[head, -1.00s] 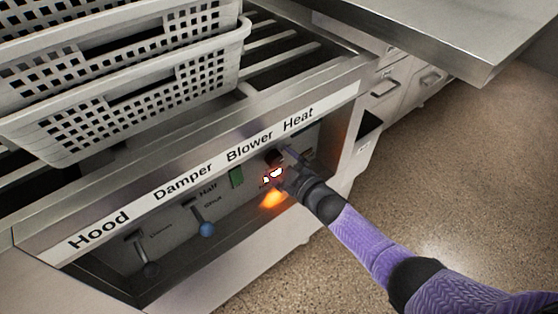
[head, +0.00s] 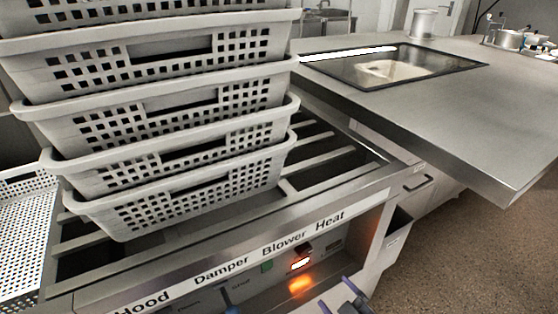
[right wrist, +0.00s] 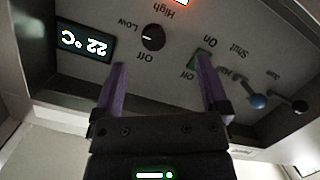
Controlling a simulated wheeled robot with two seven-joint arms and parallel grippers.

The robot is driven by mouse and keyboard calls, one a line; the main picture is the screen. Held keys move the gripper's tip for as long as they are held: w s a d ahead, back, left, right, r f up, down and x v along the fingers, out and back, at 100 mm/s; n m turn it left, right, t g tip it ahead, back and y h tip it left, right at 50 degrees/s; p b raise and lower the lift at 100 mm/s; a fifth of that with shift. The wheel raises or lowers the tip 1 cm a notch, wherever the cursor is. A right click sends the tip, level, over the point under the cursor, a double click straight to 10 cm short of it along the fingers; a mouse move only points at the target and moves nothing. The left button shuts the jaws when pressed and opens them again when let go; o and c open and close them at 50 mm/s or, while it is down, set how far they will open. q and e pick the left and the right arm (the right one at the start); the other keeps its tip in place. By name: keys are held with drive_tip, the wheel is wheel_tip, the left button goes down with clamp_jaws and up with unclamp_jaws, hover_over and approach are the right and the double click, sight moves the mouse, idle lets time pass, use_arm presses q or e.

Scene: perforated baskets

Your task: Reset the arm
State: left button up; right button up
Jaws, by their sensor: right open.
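My right gripper (head: 342,305) shows at the bottom edge of the head view, with only its purple finger ends in the picture. It is open and empty. In the right wrist view my right gripper (right wrist: 162,62) has its two fingers spread apart before the control panel (right wrist: 205,28), which appears upside down there. Nothing lies between the fingers. A black knob (right wrist: 153,38) marked High, Low and Off and a green switch (right wrist: 201,62) are near the fingertips; I cannot tell the exact gap. My left gripper is in neither view.
Stacked white perforated baskets (head: 185,205) stand on the slatted rack (head: 345,165) above the panel. A glowing orange-red light (head: 300,264) is on the panel. A steel counter (head: 450,120) juts out at right. The floor (head: 475,245) is clear at lower right.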

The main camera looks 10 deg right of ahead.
drive_tip(key=s+d+f+m+g+h+p, duration=0.1)
drive_tip(key=s+f+m+g+p, duration=0.15)
drive_tip(key=s, duration=0.55)
drive_tip(key=s+d+f+m+g+h+p, duration=0.15)
drive_tip(key=s+f+g, duration=0.25)
drive_tip(key=s, duration=0.4)
drive_tip(key=s+f+m+g+h+p, duration=0.1)
drive_tip(key=s+f+g+h+p, duration=0.15)
drive_tip(key=s, duration=0.55)
use_arm(q)
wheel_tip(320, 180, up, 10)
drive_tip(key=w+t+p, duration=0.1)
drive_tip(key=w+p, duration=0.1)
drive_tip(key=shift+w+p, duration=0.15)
drive_tip(key=shift+p, duration=0.15)
use_arm(e)
drive_tip(key=s+f+m+g, duration=0.1)
drive_tip(key=s+g, duration=0.5)
drive_tip(key=s, duration=1.3)
drive_tip(key=shift+s+m+g, duration=0.3)
drive_tip(key=shift+s+m, duration=0.1)
drive_tip(key=shift+m, duration=0.1)
